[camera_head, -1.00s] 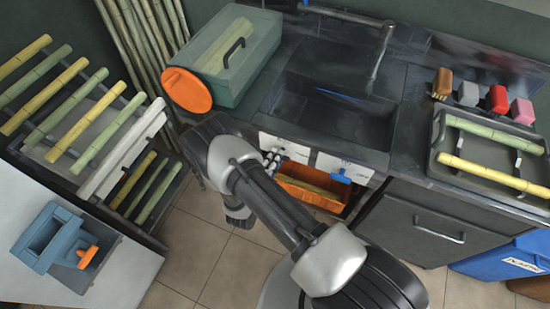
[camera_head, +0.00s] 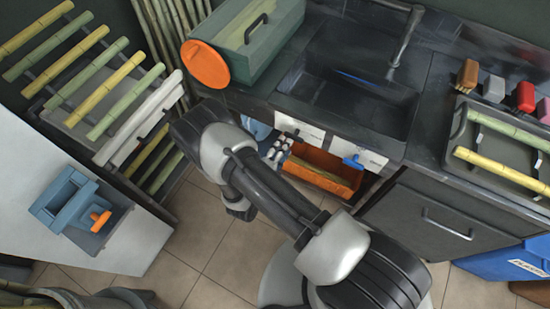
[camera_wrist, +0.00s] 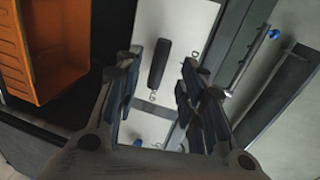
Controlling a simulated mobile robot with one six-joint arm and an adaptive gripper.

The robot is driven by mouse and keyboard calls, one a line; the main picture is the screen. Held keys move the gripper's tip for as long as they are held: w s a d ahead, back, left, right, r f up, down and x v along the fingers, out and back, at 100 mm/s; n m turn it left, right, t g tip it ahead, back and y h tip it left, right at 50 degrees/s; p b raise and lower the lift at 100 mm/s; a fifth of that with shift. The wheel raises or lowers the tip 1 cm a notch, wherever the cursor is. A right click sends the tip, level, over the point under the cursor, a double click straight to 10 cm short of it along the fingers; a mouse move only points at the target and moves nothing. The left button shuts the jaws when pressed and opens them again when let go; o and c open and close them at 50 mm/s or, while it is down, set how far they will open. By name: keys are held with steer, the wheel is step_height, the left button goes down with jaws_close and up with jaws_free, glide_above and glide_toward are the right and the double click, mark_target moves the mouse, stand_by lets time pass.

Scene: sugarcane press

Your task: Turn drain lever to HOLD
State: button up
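A dark lever-like handle (camera_wrist: 160,65) stands out from a white panel (camera_wrist: 190,25) in the wrist view. My gripper (camera_wrist: 158,88) is open, with its two blue-grey fingers on either side of this handle in the picture; contact cannot be told. In the head view, my gripper (camera_head: 278,152) is low in front of the counter, mostly behind my arm. A blue lever (camera_head: 353,162) sits on a white labelled plate at the counter front, right of my gripper. The labels are too small to read, so which lever is the drain lever cannot be told.
An orange bin (camera_head: 325,168) sits under the counter, close to my gripper; it also shows in the wrist view (camera_wrist: 45,45). The sink (camera_head: 360,95) is above. A cane rack (camera_head: 90,100) stands left. Tiled floor (camera_head: 205,225) is open left of my arm.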

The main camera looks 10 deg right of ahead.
steer(key=v, duration=0.6)
steer(key=shift+s+a, duration=0.25)
steer(key=shift+s, duration=0.05)
steer(key=s+d+r+m+g+h, duration=0.15)
steer(key=d+r+m+g, duration=0.25)
steer(key=r+m, duration=0.4)
steer(key=s+d+r+m+g, duration=0.2)
steer(key=d+r+m+g, duration=0.2)
steer(key=r+m, duration=0.5)
steer(key=s+d+r+m+g, duration=0.2)
steer(key=d+r+m+g, duration=0.2)
steer(key=r+m, duration=0.4)
steer(key=s+a+r+m+t+y, duration=0.3)
steer(key=s+r+m+y, duration=0.7)
steer(key=m, duration=1.2)
step_height(320, 180, up, 3)
steer(key=shift+s+a+r+t+y, duration=0.2)
steer(key=shift+s+t+y, duration=0.25)
steer(key=shift+s, duration=0.75)
